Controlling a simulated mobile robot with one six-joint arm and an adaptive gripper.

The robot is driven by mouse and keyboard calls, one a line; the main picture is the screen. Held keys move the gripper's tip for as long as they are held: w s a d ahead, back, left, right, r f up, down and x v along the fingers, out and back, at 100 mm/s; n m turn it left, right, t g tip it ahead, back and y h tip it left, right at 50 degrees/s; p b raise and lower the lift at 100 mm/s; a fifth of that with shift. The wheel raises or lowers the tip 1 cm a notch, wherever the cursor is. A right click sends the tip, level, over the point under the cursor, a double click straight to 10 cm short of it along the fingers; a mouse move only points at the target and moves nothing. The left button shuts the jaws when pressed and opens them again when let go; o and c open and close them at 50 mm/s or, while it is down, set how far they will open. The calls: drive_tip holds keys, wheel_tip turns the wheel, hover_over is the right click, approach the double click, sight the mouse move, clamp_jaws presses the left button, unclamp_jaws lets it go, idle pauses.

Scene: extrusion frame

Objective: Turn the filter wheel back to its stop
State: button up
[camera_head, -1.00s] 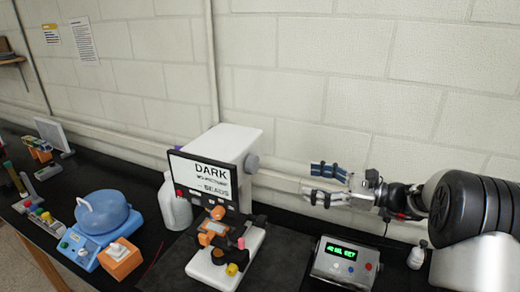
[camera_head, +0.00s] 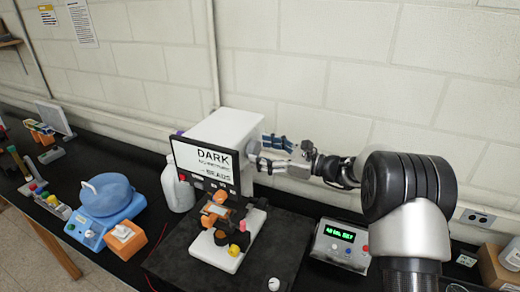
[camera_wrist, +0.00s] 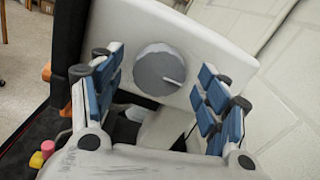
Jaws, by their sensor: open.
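The filter wheel (camera_wrist: 160,71) is a round grey knob with a light pointer line, on the right side of the white instrument box (camera_head: 238,128). In the wrist view the line points to the right and slightly down. My gripper (camera_head: 272,152) is beside that side of the box in the head view. In the wrist view its two blue-padded fingers (camera_wrist: 162,98) are spread wide, with the wheel between and beyond them. The gripper is open and holds nothing. The head view shows only part of the wheel, next to the fingertips, so contact is hard to judge there.
The box's front has a screen reading DARK (camera_head: 205,158). A small microscope-like stage (camera_head: 225,228) stands before it on the dark mat. A silver box with green digits (camera_head: 341,245) is at the right, a blue round device (camera_head: 106,199) at the left. The wall runs close behind.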

drive_tip(key=shift+w+a, duration=0.2)
drive_tip(key=shift+a, duration=0.4)
drive_tip(key=shift+c, duration=0.5)
drive_tip(key=c, duration=1)
